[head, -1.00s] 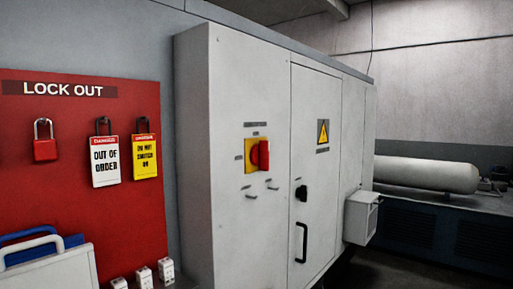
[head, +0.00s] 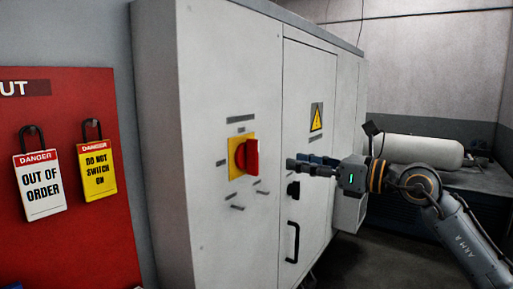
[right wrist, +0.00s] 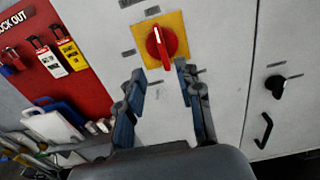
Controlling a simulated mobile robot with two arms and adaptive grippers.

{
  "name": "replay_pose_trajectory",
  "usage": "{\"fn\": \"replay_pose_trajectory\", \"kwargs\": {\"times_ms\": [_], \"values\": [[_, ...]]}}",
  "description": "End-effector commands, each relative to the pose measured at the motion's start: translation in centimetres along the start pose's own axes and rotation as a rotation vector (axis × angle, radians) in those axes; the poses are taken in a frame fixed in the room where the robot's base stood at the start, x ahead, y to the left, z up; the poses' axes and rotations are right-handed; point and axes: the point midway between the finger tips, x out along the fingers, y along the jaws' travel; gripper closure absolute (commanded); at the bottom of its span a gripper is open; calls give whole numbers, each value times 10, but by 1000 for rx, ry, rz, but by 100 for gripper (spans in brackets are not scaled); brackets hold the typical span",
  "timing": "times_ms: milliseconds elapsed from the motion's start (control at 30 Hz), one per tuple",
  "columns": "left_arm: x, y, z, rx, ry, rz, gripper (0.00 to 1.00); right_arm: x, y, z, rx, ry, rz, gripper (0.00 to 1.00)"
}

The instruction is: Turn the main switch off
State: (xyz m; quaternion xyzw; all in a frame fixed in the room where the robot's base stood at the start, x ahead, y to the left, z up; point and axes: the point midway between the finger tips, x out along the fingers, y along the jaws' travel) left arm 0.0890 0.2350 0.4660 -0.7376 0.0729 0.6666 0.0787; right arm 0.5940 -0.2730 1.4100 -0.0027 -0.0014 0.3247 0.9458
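The main switch (head: 251,156) is a red rotary handle on a yellow plate (head: 236,172), mounted on the grey cabinet front. In the right wrist view the red handle (right wrist: 162,45) stands about upright on its yellow plate, just beyond and between the fingertips. My right gripper (head: 292,164) comes in from the right in the head view, its fingers pointing left at the switch. In the right wrist view the gripper (right wrist: 160,75) is open and empty, its two fingers spread apart and not seen touching the handle. My left gripper is not in view.
A red lockout board (head: 80,220) with hanging tags (head: 97,170) is left of the cabinet (head: 230,70). A black door handle (head: 292,242) and a black knob (head: 293,190) sit on the cabinet door. A white tank (head: 415,150) lies behind at right.

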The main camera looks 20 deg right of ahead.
Motion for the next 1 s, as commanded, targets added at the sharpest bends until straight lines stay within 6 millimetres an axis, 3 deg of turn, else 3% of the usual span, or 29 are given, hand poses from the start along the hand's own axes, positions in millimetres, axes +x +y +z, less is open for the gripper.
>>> {"fn": "replay_pose_trajectory", "kwargs": {"times_ms": [33,233,500,633,967,1000], "values": [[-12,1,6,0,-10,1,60,12,0,7,5,-3,3,65],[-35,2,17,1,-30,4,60,56,1,7,8,-3,5,65],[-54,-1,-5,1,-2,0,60,100,0,4,7,-3,1,65],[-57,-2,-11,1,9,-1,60,109,0,2,6,-1,1,65],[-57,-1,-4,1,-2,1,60,112,0,0,5,-2,1,65],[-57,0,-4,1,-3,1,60,112,0,0,5,-2,1,73]]}}
